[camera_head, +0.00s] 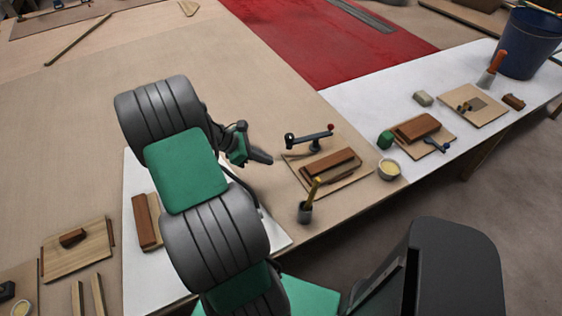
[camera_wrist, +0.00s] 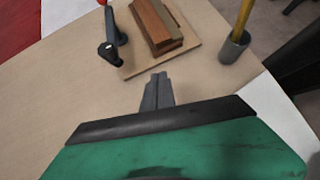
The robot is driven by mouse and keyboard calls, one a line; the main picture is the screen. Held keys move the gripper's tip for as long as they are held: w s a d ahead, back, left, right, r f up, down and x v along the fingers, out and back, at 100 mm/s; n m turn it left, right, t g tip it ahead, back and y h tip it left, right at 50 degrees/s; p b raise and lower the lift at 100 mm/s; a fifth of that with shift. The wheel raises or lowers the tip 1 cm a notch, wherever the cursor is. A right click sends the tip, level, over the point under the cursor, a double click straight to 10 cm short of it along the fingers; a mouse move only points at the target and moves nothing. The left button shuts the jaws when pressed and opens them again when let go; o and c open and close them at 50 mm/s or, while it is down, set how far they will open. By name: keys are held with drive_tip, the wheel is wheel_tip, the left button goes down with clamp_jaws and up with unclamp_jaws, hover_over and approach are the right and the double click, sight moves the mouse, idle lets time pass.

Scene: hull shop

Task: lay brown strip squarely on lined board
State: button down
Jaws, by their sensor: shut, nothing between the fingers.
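A brown strip (camera_head: 325,167) lies on a tan board (camera_head: 293,165) to the right of my gripper, with a duller olive-brown strip (camera_head: 345,173) alongside it. In the wrist view the brown strip (camera_wrist: 154,24) and the olive-brown strip (camera_wrist: 175,18) lie side by side, apparently touching, on the board (camera_wrist: 133,68). Lines on this board cannot be made out. My gripper (camera_head: 265,158) is shut and empty, left of the board and apart from it; its fingertips (camera_wrist: 157,77) point toward the board's near edge in the wrist view.
A dark clamp-like tool with a red knob (camera_head: 312,138) stands at the board's far edge. A grey cup (camera_head: 305,212) holding a yellow-handled tool stands at the near edge. A cream bowl (camera_head: 389,170) and green pot (camera_head: 385,140) stand to the right.

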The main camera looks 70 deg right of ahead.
sight(304, 168)
drive_tip(key=x, duration=0.8)
drive_tip(key=shift+s+d+f+p, duration=0.1)
drive_tip(key=shift+s+f+p, duration=0.15)
drive_tip(key=shift+p, duration=0.05)
drive_tip(key=shift+s+d+f+p, duration=0.1)
drive_tip(key=shift+s+d+p, duration=0.15)
drive_tip(key=shift+s+d, duration=0.45)
drive_tip(key=shift+s+d+p, duration=0.2)
drive_tip(key=shift+s+d, duration=0.35)
drive_tip(key=shift+s, duration=0.35)
